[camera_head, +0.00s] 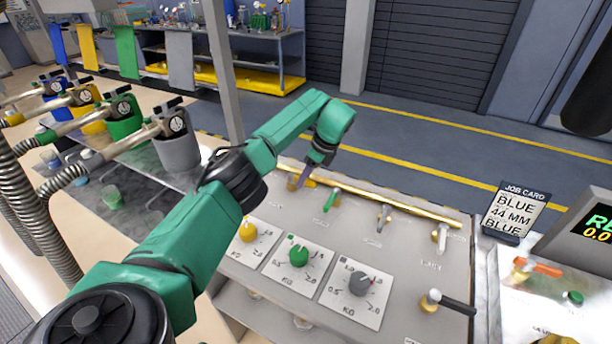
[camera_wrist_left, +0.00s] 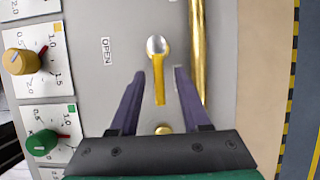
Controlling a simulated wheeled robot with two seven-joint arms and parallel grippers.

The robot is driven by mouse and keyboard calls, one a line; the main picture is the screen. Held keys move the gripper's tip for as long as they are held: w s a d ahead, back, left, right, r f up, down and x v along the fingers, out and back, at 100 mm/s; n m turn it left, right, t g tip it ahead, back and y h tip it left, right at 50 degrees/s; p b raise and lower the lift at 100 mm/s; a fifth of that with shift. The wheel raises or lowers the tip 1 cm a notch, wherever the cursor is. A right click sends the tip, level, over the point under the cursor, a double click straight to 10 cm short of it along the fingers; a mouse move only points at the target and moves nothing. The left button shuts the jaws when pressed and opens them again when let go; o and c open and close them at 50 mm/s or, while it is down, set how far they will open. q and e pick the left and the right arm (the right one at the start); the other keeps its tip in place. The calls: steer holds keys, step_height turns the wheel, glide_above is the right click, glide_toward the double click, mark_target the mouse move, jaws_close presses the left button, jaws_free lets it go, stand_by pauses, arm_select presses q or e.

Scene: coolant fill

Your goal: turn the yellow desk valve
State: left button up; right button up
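The yellow desk valve (camera_wrist_left: 159,92) shows in the left wrist view as a yellow lever on a silver pivot, beside an OPEN label on the grey desk panel. In the head view only a bit of yellow (camera_head: 309,183) shows beside my gripper; the arm hides the rest. My left gripper (camera_wrist_left: 160,74) is open, with one purple finger on each side of the lever and a visible gap on both sides. In the head view the left gripper (camera_head: 301,180) points down at the panel's back row. My right gripper is not in view.
A green lever (camera_head: 331,200), a grey lever (camera_head: 383,216) and a white lever (camera_head: 441,236) stand to the right in the same row. A brass rail (camera_head: 400,205) runs behind them. Yellow, green and grey dials (camera_head: 360,284) sit in front. A job card (camera_head: 515,212) stands right.

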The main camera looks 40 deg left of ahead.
arm_select(q)
steer(key=shift+d+r, duration=0.1)
steer(key=b+v, duration=0.1)
steer(key=v, duration=1.3)
steer(key=shift+b, duration=0.35)
steer(key=shift+w, duration=0.1)
steer(key=shift+r, duration=0.15)
